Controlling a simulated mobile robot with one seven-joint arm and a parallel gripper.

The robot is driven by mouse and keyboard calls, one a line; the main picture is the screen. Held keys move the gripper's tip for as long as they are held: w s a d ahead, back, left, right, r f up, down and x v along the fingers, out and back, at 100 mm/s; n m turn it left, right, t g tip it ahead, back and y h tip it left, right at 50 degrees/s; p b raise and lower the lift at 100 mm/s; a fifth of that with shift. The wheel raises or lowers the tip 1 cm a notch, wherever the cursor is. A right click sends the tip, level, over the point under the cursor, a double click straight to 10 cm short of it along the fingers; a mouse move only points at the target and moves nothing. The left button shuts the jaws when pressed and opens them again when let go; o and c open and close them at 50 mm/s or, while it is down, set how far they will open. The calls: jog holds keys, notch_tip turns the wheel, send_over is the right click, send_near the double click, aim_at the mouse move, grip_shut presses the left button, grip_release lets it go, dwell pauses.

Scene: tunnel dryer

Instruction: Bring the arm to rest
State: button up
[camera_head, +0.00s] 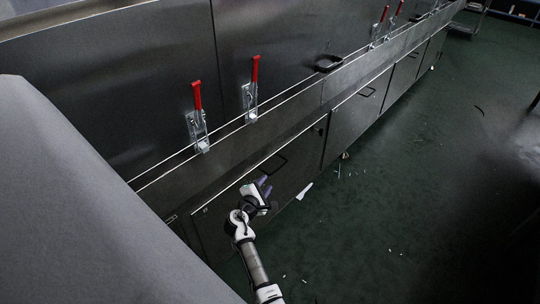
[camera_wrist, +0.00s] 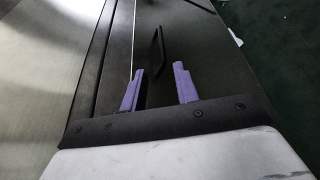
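My gripper (camera_head: 265,187) is in front of the dark lower panel of the dryer (camera_head: 345,125), near a black bar handle (camera_head: 270,166). In the wrist view my gripper (camera_wrist: 158,82) shows two purple fingers standing apart, with nothing between them. The black handle (camera_wrist: 158,48) appears beyond the fingertips, and the gripper looks apart from it. My arm reaches up from the bottom of the head view.
Red-handled toggle clamps (camera_head: 197,110) and (camera_head: 254,88) stand along the dryer's ledge. A black handle (camera_head: 327,63) sits further along. Pale scraps (camera_head: 304,191) lie on the green floor (camera_head: 400,190), which is mostly clear to the right. A large grey surface fills the left.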

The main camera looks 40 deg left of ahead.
jog(key=shift+v, duration=1.05)
